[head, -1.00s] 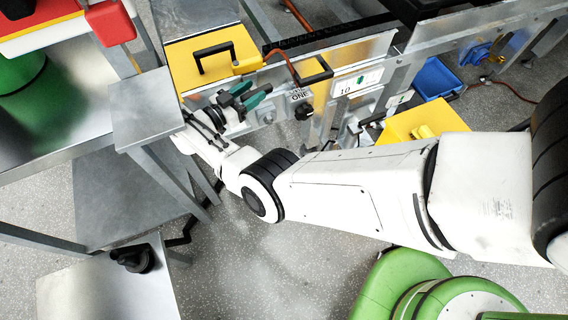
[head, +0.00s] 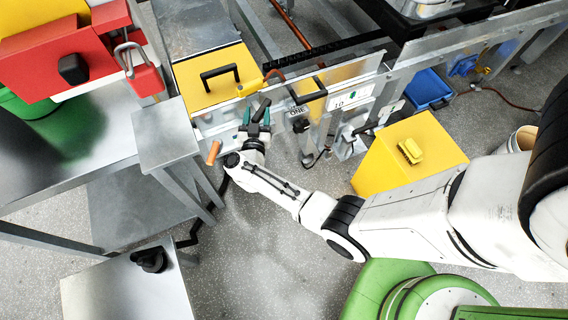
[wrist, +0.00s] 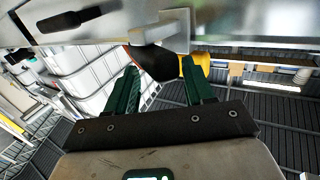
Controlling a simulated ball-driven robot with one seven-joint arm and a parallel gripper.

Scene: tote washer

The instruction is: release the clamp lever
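A dark lever handle (head: 261,109), which looks like the clamp lever, stands at the grey rail of the machine. In the wrist view a dark, reddish-brown grip (wrist: 156,62) hangs beside a metal bracket (wrist: 176,30). My gripper (head: 257,116) has green fingers and reaches up to the rail. In the wrist view the gripper (wrist: 160,80) is open, its fingers apart on either side of the dark grip. I cannot tell whether either finger touches it. The lever's pivot is hidden.
A yellow box with a black handle (head: 212,90) sits behind the rail. An orange cylinder (head: 213,152) is just left of my gripper. A yellow bin (head: 405,160), a blue bin (head: 428,90) and a steel table (head: 70,150) flank the space.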

